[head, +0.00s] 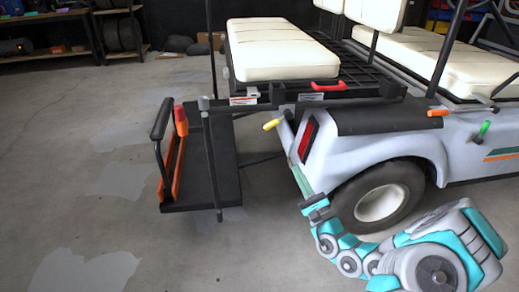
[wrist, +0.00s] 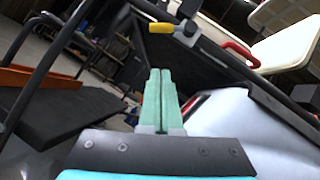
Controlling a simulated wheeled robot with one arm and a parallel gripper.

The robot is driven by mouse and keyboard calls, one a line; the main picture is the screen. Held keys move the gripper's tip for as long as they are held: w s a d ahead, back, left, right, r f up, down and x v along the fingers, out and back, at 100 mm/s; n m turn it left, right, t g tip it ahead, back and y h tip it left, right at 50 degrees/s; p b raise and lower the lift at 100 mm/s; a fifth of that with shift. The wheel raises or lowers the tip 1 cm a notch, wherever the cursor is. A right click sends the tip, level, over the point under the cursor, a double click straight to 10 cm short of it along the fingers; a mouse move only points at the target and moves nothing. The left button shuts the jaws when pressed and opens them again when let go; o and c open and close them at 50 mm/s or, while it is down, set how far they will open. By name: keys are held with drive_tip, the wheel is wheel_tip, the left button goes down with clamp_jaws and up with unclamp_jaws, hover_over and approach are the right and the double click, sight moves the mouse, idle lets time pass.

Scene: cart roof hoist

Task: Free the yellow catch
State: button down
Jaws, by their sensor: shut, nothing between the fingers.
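The yellow catch (head: 272,124) is a small yellow-tipped lever on a grey pivot at the rear corner of the cart, below the seat deck. In the wrist view the yellow catch (wrist: 160,28) lies across the top, beyond my fingertips and apart from them. My gripper (head: 298,174) is below the catch, beside the cart's rear corner and tail light. In the wrist view my gripper (wrist: 160,72) has its two green fingers pressed together, pointing up towards the catch, with nothing between them.
A red handle (head: 327,86) sits on the deck edge beside the white seat (head: 280,50). A black rear platform (head: 208,165) with an orange-red frame stands left. The cart's wheel (head: 381,203) is close to my arm. Orange (head: 438,112) and green (head: 484,128) levers are right. The floor at left is open.

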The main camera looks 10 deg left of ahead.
sight(269, 128)
drive_tip(key=s+r+x, duration=0.1)
drive_tip(key=x, duration=1.1)
drive_tip(key=shift+s+a+r, duration=0.2)
drive_tip(key=shift+a+r, duration=0.25)
drive_tip(key=shift+r, duration=0.05)
drive_tip(key=shift+s+a+r+p, duration=0.15)
drive_tip(key=shift+a+r+p, duration=0.35)
drive_tip(key=shift+p, duration=0.25)
drive_tip(key=shift+s+a+r+p, duration=0.15)
drive_tip(key=shift+a+r+p, duration=0.25)
drive_tip(key=shift+a+p, duration=0.25)
drive_tip(key=shift+d, duration=0.1)
